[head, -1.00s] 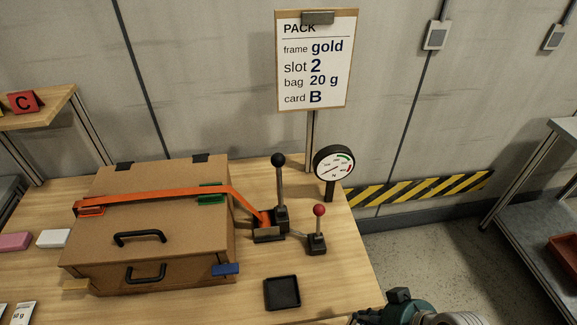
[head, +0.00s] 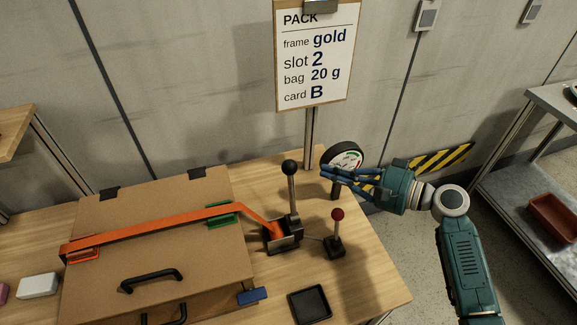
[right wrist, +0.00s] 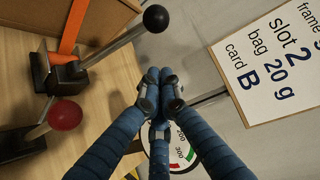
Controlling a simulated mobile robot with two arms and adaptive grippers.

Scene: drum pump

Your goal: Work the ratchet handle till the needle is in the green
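The ratchet handle (head: 293,190), a grey rod with a black ball knob, stands nearly upright on its ratchet (head: 283,236); it also shows in the right wrist view (right wrist: 115,46). An orange strap (head: 150,228) runs from the ratchet over a brown box. The round gauge (head: 346,152) stands behind my right gripper (head: 325,171); fingers cover part of its dial, and I cannot read the needle. Green and red arcs show in the right wrist view (right wrist: 184,152). My right gripper's fingertips meet, empty, right of the handle's knob and apart from it. My left gripper is out of view.
A short red-knobbed lever (head: 337,232) stands right of the ratchet. A black tray (head: 310,304) lies near the front edge. The brown box (head: 180,190) fills the table's left. A post with the PACK sign (head: 314,55) rises behind.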

